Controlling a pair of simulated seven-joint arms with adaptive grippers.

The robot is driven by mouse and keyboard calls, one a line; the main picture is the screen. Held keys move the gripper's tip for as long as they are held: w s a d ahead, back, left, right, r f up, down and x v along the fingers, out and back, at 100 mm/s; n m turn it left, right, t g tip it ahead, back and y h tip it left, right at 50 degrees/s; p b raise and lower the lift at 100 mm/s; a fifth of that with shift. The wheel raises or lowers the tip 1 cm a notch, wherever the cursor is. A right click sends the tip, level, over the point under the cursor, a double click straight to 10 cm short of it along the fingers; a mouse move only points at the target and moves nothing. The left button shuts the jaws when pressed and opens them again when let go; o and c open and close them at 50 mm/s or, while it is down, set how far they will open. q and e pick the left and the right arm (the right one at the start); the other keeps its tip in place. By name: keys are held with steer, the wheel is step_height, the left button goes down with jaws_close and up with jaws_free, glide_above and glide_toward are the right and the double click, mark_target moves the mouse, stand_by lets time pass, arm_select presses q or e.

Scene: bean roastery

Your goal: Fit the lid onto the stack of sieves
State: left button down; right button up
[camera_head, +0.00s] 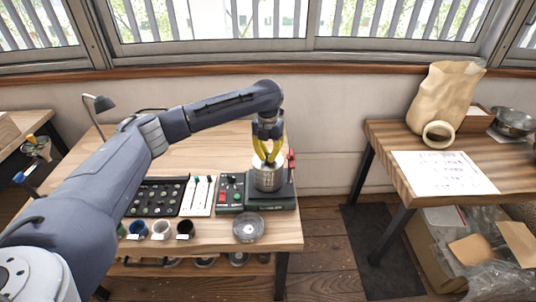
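The stack of sieves (268,180) is a short silver cylinder standing upright on a dark green machine (284,202) near the table's right edge. My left gripper (268,160) points down from above, its yellow fingers slanting together right over the top of the stack. I cannot tell whether they grip something there, as the fingertips and the top of the stack overlap. A round, shallow, glassy disc (249,228) lies on the table in front of the machine; I cannot tell whether it is the lid or a dish. My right gripper is out of view.
Left of the machine are a white tray with slim tools (199,196), a dark tray of round pieces (153,196) and several small cups (162,230). A red part (291,160) rises beside the stack. A second table (385,150) at right holds a paper bag (446,95).

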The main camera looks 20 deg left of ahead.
mark_target(268, 155)
arm_select(q)
steer(key=c, duration=1.9)
jaws_free()
steer(key=shift+r, duration=0.1)
steer(key=shift+s+r, duration=0.15)
steer(key=shift+r, duration=5.25)
